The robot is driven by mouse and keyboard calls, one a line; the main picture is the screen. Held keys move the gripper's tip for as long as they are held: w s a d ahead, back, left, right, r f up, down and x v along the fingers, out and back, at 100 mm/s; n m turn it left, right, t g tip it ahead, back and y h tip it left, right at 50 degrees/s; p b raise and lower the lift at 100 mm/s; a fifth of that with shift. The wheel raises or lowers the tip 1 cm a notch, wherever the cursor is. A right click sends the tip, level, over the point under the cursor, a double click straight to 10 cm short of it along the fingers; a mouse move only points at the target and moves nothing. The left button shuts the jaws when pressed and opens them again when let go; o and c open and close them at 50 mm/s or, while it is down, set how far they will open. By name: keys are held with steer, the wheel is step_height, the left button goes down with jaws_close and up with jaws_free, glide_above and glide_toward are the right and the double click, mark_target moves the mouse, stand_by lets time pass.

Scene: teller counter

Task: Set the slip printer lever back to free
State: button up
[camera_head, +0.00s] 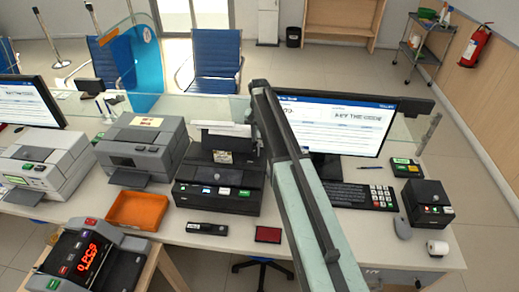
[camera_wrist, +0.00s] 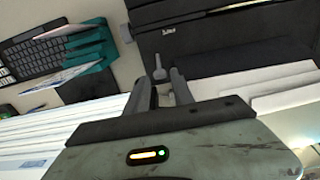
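The black slip printer (camera_head: 218,187) stands mid-counter with white paper at its top; I take it to be the dark body (camera_wrist: 225,30) at the top of the wrist view. A small grey lever (camera_wrist: 159,66) with a rounded end shows against that body in the wrist view. My gripper (camera_wrist: 163,77) points at the lever, its two fingers apart with a narrow gap and nothing clearly held. The lever lies at or just past the fingertips; I cannot tell whether they touch. My arm crosses the printer's right side in the head view, where the fingertips and lever are hidden.
Left of the printer are a grey machine (camera_head: 142,148) and an orange tray (camera_head: 137,210). A monitor (camera_head: 345,125) and keyboard (camera_head: 360,196) are on the right. A glass screen runs along the counter's back. White paper (camera_wrist: 280,85) lies close right of the fingers in the wrist view.

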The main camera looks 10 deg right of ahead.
mark_target(259, 144)
step_height(259, 144, down, 5)
steer(key=b, duration=0.3)
steer(key=shift+r, duration=0.2)
jaws_close()
